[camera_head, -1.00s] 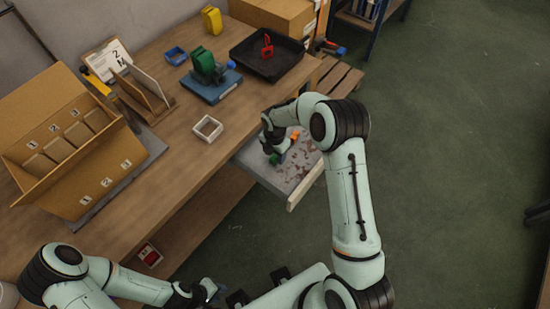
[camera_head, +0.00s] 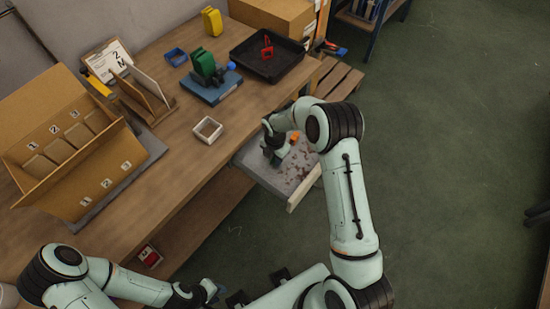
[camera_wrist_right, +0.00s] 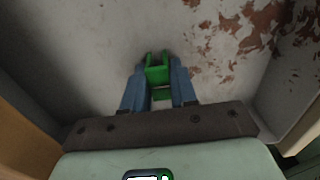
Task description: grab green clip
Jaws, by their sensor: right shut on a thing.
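The green clip (camera_wrist_right: 157,74) sits between the fingers of my right gripper (camera_wrist_right: 158,92) in the right wrist view. The fingers are shut on its sides, inside a grey drawer. In the head view my right gripper (camera_head: 272,156) is low over the open drawer (camera_head: 257,168), and the wrist largely hides the clip. My left gripper (camera_head: 205,292) is at the bottom of the head view, far from the clip; its fingers are too small and dark to read.
The drawer has a worn, rust-spotted floor and raised walls around my right gripper. On the table stand a white square frame (camera_head: 207,130), a blue device with a green part (camera_head: 211,86), a black tray (camera_head: 282,45) and a cardboard box (camera_head: 70,150). Open floor lies right.

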